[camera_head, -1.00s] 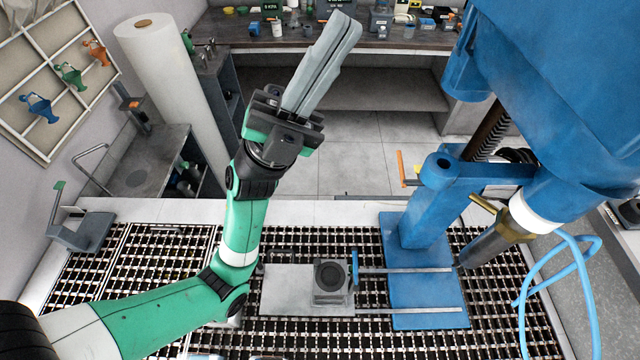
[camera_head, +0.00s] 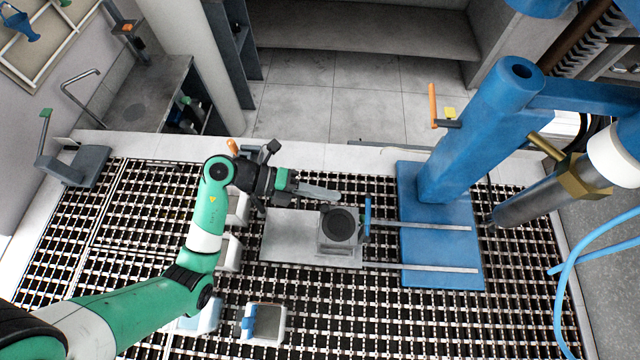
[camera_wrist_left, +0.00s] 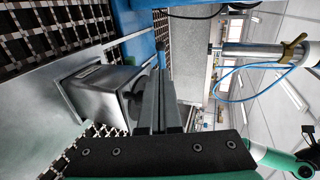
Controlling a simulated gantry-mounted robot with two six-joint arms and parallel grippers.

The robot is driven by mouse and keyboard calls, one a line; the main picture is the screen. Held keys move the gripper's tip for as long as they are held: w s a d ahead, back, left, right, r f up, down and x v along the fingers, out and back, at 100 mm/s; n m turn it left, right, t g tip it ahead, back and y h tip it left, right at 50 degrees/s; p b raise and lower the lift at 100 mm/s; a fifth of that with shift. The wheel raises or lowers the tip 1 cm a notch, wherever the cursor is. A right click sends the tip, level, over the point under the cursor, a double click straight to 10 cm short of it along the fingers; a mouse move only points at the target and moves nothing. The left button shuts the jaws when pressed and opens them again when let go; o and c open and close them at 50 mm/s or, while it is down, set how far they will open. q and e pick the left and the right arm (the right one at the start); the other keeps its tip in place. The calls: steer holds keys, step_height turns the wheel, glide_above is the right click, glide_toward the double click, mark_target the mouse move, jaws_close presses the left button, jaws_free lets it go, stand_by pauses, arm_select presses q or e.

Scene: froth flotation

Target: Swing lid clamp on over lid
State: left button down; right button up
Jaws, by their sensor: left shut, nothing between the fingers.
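A metal box with a dark round opening or disc on top (camera_head: 341,225) stands on a grey plate (camera_head: 285,235) over the grating. A small upright blue piece (camera_head: 367,218) is beside its right side; I cannot tell if this is the lid clamp. My left gripper (camera_head: 325,194) is shut and empty, pointing right, just behind and left of the box in the head view. In the left wrist view, its shut fingers (camera_wrist_left: 157,105) show beside the metal box (camera_wrist_left: 95,95), with the blue piece (camera_wrist_left: 161,52) past the fingertips. My right gripper is not in view.
A blue machine stand (camera_head: 460,180) is right of the box, joined by metal rails (camera_head: 425,267). White containers (camera_head: 228,253) sit left of the box, and one with a blue part (camera_head: 265,322) is in front. The grating front right is clear.

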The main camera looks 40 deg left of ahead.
mark_target(368, 217)
arm_select(q)
steer(key=x, duration=0.6)
steer(key=shift+b, duration=0.4)
